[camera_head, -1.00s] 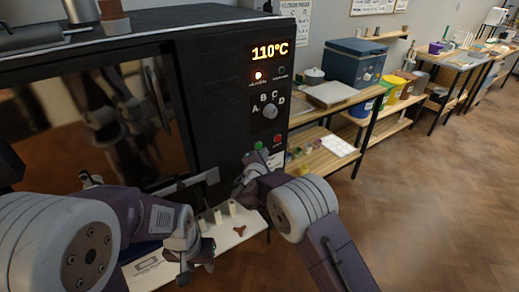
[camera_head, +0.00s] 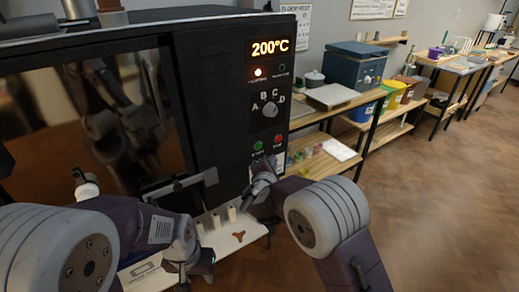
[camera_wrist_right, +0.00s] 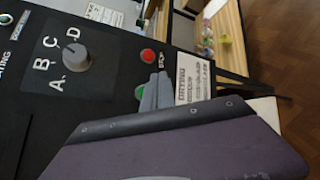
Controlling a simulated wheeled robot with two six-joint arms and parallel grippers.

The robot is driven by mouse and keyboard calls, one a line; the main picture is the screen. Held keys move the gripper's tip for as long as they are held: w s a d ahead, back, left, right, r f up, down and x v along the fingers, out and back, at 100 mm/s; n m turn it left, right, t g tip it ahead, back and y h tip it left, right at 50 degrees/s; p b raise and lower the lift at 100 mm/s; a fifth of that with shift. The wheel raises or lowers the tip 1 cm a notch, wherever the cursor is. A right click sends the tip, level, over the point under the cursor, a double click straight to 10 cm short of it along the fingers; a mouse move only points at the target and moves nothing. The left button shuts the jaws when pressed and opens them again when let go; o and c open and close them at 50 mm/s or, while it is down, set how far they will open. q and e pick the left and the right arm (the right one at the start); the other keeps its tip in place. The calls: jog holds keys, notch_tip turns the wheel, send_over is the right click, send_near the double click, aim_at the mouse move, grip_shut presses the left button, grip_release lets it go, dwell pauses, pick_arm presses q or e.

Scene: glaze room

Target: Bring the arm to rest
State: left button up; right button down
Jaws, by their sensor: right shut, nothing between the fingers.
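My right gripper (camera_head: 258,172) is shut and empty, in front of the lower right of the black kiln's control panel (camera_head: 243,130). In the right wrist view its closed fingers (camera_wrist_right: 152,92) are in front of the green button (camera_wrist_right: 140,91), partly hiding it; I cannot tell whether they touch it. The red stop button (camera_wrist_right: 148,56) is just above and to the right. My left gripper (camera_head: 187,268) hangs low over the white shelf, and its finger gap does not show clearly. The kiln display (camera_head: 269,49) reads 200°C, and the dial (camera_head: 269,110) sits among letters A to D.
The white shelf (camera_head: 250,232) below the kiln door holds several small white posts and a brown three-armed piece (camera_head: 238,236). The kiln handle (camera_head: 180,187) juts out above it. A wooden bench (camera_head: 325,165) with a blue box (camera_head: 355,65) stands right. Open floor lies further right.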

dwell(0.3)
jog(key=w+d+r+m+h+p, duration=0.1)
jog(key=d+r+m+h+p, duration=0.3)
jog(key=d+r, duration=0.65)
jog(key=s+d+m+g+h+p, duration=0.2)
jog(key=s+d+m+g+p, duration=0.45)
jog(key=d, duration=0.75)
jog(key=s+d+f+m+g+y, duration=0.2)
jog(key=s+f+m+g, duration=0.15)
jog(key=s, duration=0.65)
jog(key=s+d+f+m+g+y, duration=0.1)
jog(key=s+f+m+g, duration=0.25)
jog(key=s, duration=0.75)
jog(key=s+a+f+m+y, duration=0.5)
jog(key=s+a, duration=0.1)
jog(key=a, duration=0.4)
jog(key=shift+p, duration=0.4)
